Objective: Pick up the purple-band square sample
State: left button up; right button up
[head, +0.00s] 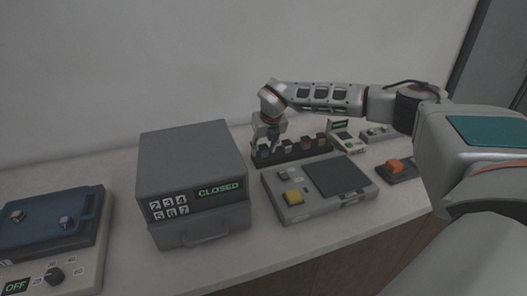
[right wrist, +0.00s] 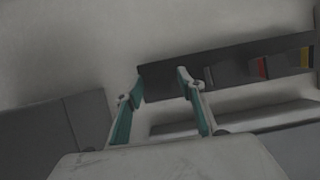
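My right gripper (head: 267,141) is over the left end of a dark sample rack (head: 292,157) in the head view, pointing down. In the right wrist view the gripper (right wrist: 160,84) is open, its two teal-padded fingers apart. The left end of the rack (right wrist: 160,72) shows between and beyond the fingertips. Several small samples stand in the rack. One has a red band (right wrist: 262,68) and one a yellow band (right wrist: 305,58). I cannot make out a purple band in either view; the fingers may hide part of the rack's left end. My left gripper is not in view.
A grey box (head: 190,165) reading CLOSED stands left of the rack. A flat grey device (head: 291,212) with a yellow button lies in front of the rack. A blue-topped unit (head: 45,225) is at far left, and an orange-button box (head: 397,173) is at right.

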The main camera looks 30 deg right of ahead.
aim_at(263, 147)
jog(key=shift+w+f, duration=0.15)
grip_shut()
notch_tip(263, 147, up, 20)
dwell(0.8)
